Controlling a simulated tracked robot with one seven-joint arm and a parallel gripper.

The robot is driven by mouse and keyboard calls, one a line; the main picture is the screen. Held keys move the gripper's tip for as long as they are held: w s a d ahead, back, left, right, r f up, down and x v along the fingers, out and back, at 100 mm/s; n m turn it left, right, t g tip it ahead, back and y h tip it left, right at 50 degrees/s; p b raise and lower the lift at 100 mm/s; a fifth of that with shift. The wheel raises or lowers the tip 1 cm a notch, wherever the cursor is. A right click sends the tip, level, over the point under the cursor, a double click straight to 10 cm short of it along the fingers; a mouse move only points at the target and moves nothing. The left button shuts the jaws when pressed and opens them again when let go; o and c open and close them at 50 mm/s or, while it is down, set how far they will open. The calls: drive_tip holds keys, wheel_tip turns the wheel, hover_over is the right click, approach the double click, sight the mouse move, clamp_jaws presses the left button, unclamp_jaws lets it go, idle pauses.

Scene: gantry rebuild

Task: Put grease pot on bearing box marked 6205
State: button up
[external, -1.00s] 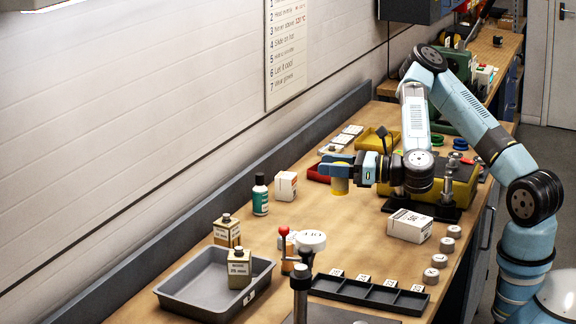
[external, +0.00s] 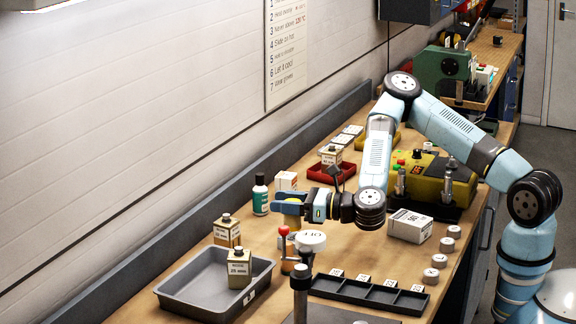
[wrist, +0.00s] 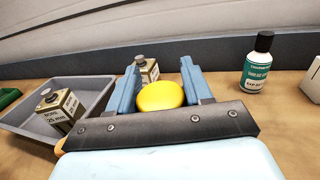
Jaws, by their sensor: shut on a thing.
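The grease pot (external: 292,218) looks like a small yellow pot. My gripper (external: 291,208) is shut on it and holds it above the bench, near the small orange-and-white box. In the wrist view its round yellow lid (wrist: 161,96) sits between the two blue fingers of my gripper (wrist: 160,84). A larger white box with dark print (external: 410,226) lies right of my gripper. A small white box with an orange label (external: 286,181) stands behind it. An orange-and-white box (external: 289,250) is partly hidden behind a red-knobbed lever. I cannot read 6205 on any box.
A grey tray (external: 190,283) holds a labelled tin (external: 239,269); another tin (external: 227,232) stands behind it. A green-labelled bottle (external: 260,196) stands near the wall. A dark compartment rack (external: 365,293), a white-topped post (external: 311,240) and a red bin (external: 322,174) are nearby.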

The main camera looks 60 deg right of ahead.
drive_tip(key=shift+s+f, duration=0.1)
drive_tip(key=shift+f, duration=1)
drive_tip(key=shift+f, duration=0.1)
drive_tip(key=o, duration=1.1)
